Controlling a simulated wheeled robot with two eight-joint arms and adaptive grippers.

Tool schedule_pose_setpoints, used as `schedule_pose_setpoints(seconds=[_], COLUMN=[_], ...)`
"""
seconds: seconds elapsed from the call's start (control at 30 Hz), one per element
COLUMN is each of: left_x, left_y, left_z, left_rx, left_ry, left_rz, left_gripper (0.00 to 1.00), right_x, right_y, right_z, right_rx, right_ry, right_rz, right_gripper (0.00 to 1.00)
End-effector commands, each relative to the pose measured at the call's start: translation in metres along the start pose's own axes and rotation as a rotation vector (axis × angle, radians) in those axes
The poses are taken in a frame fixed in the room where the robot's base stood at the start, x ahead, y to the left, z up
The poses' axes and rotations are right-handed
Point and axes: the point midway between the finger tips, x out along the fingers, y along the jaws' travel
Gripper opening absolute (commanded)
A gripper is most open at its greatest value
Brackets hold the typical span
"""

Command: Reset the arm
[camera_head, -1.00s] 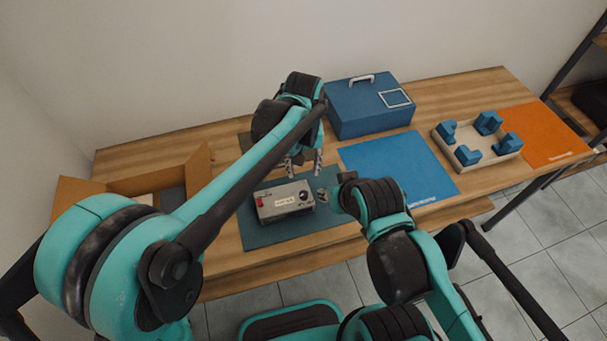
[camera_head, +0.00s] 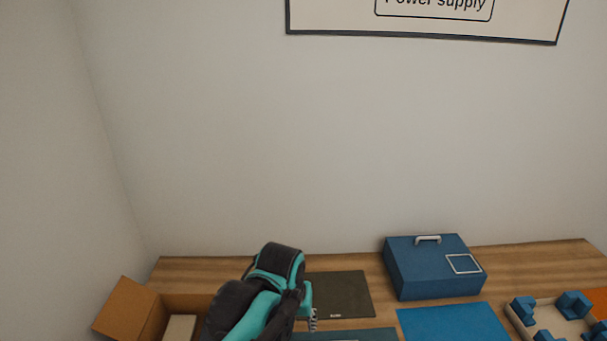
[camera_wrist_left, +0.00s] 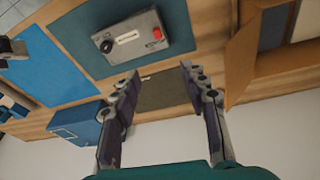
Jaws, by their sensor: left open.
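My left gripper (camera_head: 312,320) is at the bottom of the head view, in front of the dark mat (camera_head: 345,293). In the left wrist view its two fingers (camera_wrist_left: 160,80) are apart with nothing between them. The wrist view, tilted over, shows a grey device (camera_wrist_left: 130,38) with a red button and a black knob on a dark teal mat (camera_wrist_left: 88,57), apart from the fingers. A dark and pale part (camera_wrist_left: 12,48) at that view's left edge may belong to my right arm; its jaws cannot be made out. The head view shows no right gripper.
A blue case (camera_head: 435,275) with a handle stands at the back of the wooden table (camera_head: 540,257). A blue mat (camera_head: 450,322) lies before it. A tray (camera_head: 545,318) with blue blocks is at right. An open cardboard box (camera_head: 130,310) is at left.

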Motion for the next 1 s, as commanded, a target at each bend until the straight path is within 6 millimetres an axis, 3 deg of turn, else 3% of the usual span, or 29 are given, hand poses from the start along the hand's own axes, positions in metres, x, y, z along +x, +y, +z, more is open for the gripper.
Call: schedule_pose_setpoints(seconds=[0.03, 0.2, 0.4, 0.6, 1.0], left_x=[-0.008, -0.02, -0.018, -0.014, -0.013], left_y=[-0.025, -0.089, -0.137, -0.154, -0.155], left_z=[0.012, 0.051, 0.092, 0.109, 0.109], left_rx=[-0.019, -0.051, -0.073, -0.078, -0.078], left_ry=[0.042, 0.193, 0.329, 0.387, 0.389], left_rz=[-0.002, -0.024, -0.075, -0.105, -0.107], left_gripper=[0.44, 0.44, 0.44, 0.44, 0.44], right_x=[0.0, 0.0, 0.0, 0.0, 0.0], right_y=[0.0, 0.0, 0.0, 0.0, 0.0], right_z=[0.0, 0.0, 0.0, 0.0, 0.0], right_rx=[0.0, 0.0, 0.0, 0.0, 0.0], right_ry=[0.0, 0.0, 0.0, 0.0, 0.0], right_rz=[0.0, 0.0, 0.0, 0.0, 0.0], right_gripper=[0.34, 0.34, 0.34, 0.34, 0.34])
